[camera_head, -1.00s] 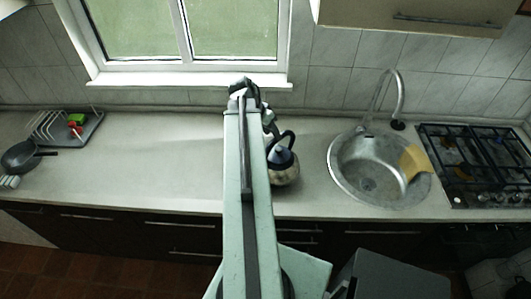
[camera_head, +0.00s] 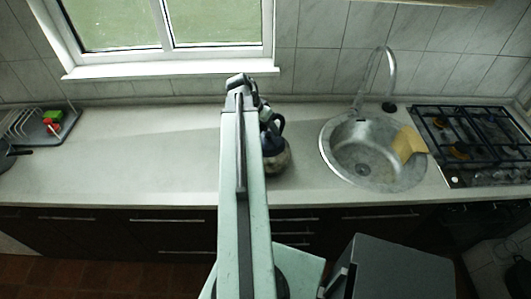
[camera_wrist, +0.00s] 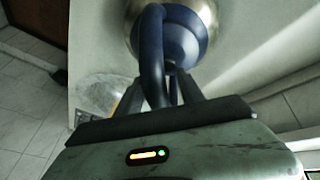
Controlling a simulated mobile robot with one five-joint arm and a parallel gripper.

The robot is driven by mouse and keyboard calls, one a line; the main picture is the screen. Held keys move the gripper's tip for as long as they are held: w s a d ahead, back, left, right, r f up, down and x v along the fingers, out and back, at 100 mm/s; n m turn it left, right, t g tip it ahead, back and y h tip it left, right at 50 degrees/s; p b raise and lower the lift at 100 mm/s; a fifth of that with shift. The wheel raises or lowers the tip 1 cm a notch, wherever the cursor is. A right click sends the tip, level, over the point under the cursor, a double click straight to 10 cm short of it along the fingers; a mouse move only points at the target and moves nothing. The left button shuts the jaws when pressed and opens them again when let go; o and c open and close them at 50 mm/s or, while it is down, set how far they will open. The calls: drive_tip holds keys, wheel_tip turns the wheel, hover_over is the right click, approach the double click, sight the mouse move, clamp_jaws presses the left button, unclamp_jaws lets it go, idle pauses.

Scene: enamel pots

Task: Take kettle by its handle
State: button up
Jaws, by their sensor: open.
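The kettle (camera_head: 277,158) stands on the counter just right of my arm in the head view, with a silver body and dark lid. Its dark looped handle (camera_head: 276,125) rises above it. In the wrist view the kettle's silver and blue top (camera_wrist: 187,40) fills the upper middle. The thick blue handle (camera_wrist: 151,50) runs down toward my gripper (camera_wrist: 160,90). My gripper is open, and the handle's near end lies between its two dark fingers. I cannot tell whether either finger touches it. In the head view my arm hides part of the kettle and most of the gripper.
A round metal sink (camera_head: 340,170) with a tall faucet (camera_head: 392,75) and a yellow cloth (camera_head: 408,144) lies to the right. A gas stove (camera_head: 470,145) is beyond it. A dish rack (camera_head: 35,125) stands far left. The counter (camera_head: 140,150) left of my arm is clear.

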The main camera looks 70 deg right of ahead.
drive_tip(key=shift+r, duration=0.1)
clamp_jaws()
idle(1.2)
